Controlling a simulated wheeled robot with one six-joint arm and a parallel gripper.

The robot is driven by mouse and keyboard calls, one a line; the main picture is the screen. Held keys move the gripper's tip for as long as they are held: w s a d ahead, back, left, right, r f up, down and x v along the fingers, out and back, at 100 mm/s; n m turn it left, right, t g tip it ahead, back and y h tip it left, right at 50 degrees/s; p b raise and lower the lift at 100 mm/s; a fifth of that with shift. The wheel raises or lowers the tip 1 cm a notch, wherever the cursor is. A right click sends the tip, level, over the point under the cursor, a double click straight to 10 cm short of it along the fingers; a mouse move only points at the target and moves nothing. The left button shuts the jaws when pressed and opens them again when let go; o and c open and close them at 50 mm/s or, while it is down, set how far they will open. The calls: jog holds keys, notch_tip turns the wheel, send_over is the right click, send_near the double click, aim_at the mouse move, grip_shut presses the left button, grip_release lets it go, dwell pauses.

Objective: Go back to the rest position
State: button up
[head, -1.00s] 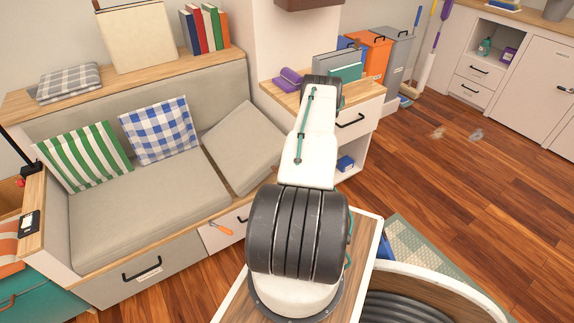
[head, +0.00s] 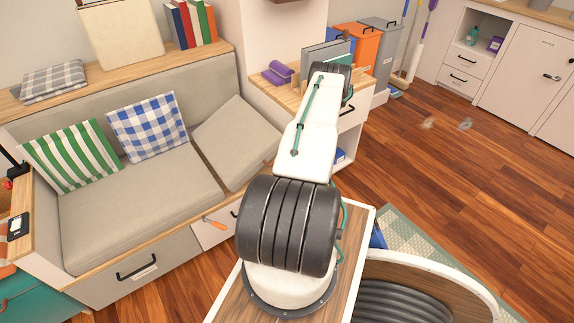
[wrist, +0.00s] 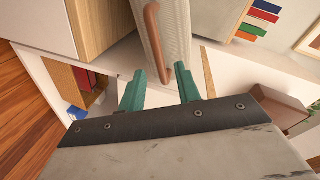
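My gripper (wrist: 160,90) shows in the wrist view with its two green fingers apart and nothing between them. A pale panel with a brown curved handle (wrist: 152,35) lies beyond the fingertips; I cannot tell whether they touch it. In the head view my white and black arm stretches away from the base toward the wooden-topped side cabinet (head: 264,92). The arm hides the gripper there.
A bench with grey seat cushions (head: 140,205) stands at the left, with a striped pillow (head: 72,156) and a checked pillow (head: 147,127). Bins (head: 358,48) stand behind the side cabinet. Wooden floor (head: 455,150) is open at the right.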

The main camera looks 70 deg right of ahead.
jog(key=shift+f, duration=0.1)
dwell(0.3)
jog(key=s+a+f+n+g+y, duration=0.3)
jog(key=s+a+f+g+y, duration=0.15)
jog(key=f+g, duration=0.2)
jog(key=w+a+r+n+g+y, duration=0.25)
jog(key=a+r, duration=0.25)
jog(key=r, duration=0.7)
jog(key=w+a+r+n+g+y, duration=0.1)
jog(key=w+a+r+n+g, duration=0.35)
jog(key=r, duration=0.75)
jog(key=w+a+r+n+g+y, duration=0.1)
jog(key=a+r+y, duration=0.1)
jog(key=a+r, duration=0.7)
jog(key=s+a+r+n+t, duration=0.1)
jog(key=s+a+r+n, duration=0.1)
jog(key=a+r, duration=0.7)
jog(key=s+a+r+n+t, duration=0.1)
jog(key=s+a+r+n, duration=0.2)
jog(key=a+r, duration=0.7)
jog(key=s+a+r+n+t, duration=0.1)
jog(key=a+r+n, duration=0.3)
jog(key=a+r, duration=0.6)
jog(key=shift+s+a+r, duration=0.15)
jog(key=shift+s+a, duration=0.5)
jog(key=shift+a, duration=0.1)
